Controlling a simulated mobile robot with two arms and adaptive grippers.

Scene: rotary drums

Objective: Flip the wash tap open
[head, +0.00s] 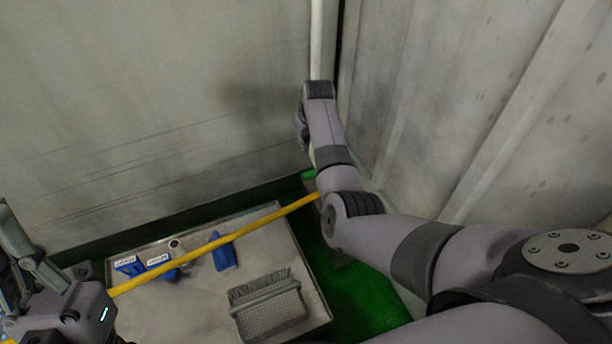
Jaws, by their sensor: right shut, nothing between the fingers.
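I cannot pick out the wash tap for certain. A white vertical pipe (317,40) runs down from the top edge to my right wrist, which hides what lies behind it. My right gripper (302,127) is at the far end of my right arm, beside the wall, mostly hidden by the wrist; it is shut and empty. Two blue pieces with white labels (129,266) (160,268) lie low at the left; the labels are too small to read. My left gripper (22,250) is at the lower left edge, partly cut off, and its opening is unclear.
A ribbed wall (470,110) closes the right side.

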